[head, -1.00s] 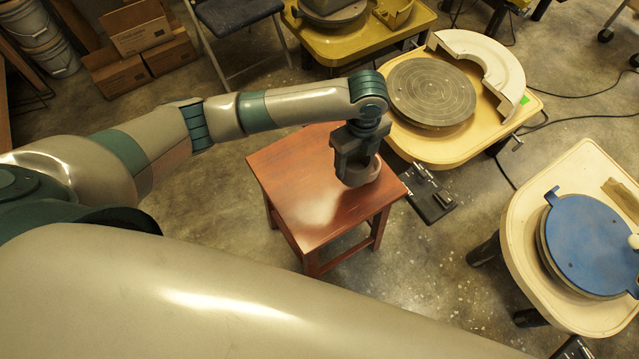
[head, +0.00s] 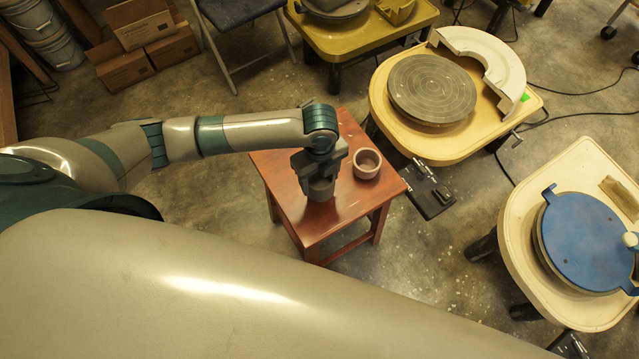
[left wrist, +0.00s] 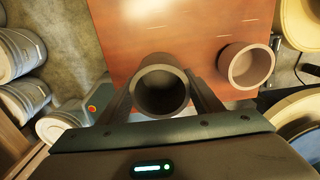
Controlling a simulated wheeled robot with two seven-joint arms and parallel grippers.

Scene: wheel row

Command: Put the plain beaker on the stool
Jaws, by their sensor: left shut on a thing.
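The reddish wooden stool (head: 278,167) stands in the middle of the head view. My left gripper (head: 319,177) is over its top, pointing down, shut on a plain grey beaker (head: 320,190). In the left wrist view the beaker (left wrist: 160,90) shows its round open mouth between the two fingers (left wrist: 160,100). I cannot tell whether its base touches the stool top. My right gripper is not in view.
A cream potter's wheel (head: 432,90) stands close behind the stool to the right, with a black pedal (head: 430,195) on the floor. Another wheel with a blue disc (head: 590,243) is at the right. A folding chair (head: 240,45) and cardboard boxes (head: 140,45) stand behind.

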